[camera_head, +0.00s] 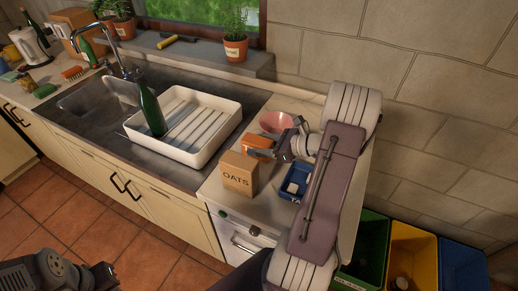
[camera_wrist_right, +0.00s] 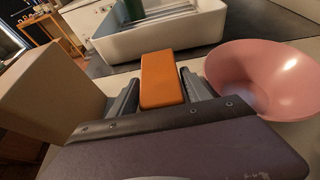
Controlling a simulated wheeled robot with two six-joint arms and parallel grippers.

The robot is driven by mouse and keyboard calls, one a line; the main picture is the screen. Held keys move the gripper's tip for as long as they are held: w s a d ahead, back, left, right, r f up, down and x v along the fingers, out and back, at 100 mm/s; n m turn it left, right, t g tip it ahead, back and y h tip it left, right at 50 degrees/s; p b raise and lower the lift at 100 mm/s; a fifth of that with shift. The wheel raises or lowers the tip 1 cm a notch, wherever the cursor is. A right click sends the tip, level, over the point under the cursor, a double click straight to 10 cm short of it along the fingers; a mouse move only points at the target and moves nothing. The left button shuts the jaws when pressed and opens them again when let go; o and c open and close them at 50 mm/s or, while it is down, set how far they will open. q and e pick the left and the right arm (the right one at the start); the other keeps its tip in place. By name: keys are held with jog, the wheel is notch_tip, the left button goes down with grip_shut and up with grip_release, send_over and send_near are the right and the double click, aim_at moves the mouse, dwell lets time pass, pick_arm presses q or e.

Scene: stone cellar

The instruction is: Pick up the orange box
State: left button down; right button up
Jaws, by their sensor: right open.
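The orange box (camera_head: 260,142) stands on the counter between the cardboard OATS box and the pink bowl. In the right wrist view the orange box (camera_wrist_right: 161,78) is upright between the two fingers of my right gripper (camera_wrist_right: 160,92). The fingers are spread, with a small gap showing at the right side; contact at the left side is hard to tell. In the head view my right gripper (camera_head: 272,150) reaches in from the right at the box, and partly hides it. My left gripper (camera_head: 102,276) is at the lower left, over the floor, far from the box; its fingers are unclear.
The OATS box (camera_head: 238,174) stands close at the front and the pink bowl (camera_head: 275,122) close behind. A blue tray (camera_head: 288,192) sits under my right arm. A white dish rack (camera_head: 226,131) with a green bottle (camera_head: 153,112) is left. Bins (camera_head: 412,255) stand right of the counter.

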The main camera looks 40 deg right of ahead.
aim_at(261, 141)
jog(key=shift+w+a, duration=0.1)
jog(key=shift+w, duration=0.1)
jog(key=c, duration=1.1)
jog(key=r, duration=0.4)
jog(key=shift+s+d+r+p, duration=0.25)
jog(key=shift+d+r+p, duration=0.05)
jog(key=shift+d+p, duration=0.1)
jog(key=s+d+r, duration=0.4)
jog(key=s+d, duration=0.1)
jog(key=s+d+r+p, duration=0.1)
jog(key=s+d+r, duration=0.1)
jog(key=d, duration=0.1)
jog(key=shift+s+r, duration=0.15)
jog(key=shift+s, duration=0.15)
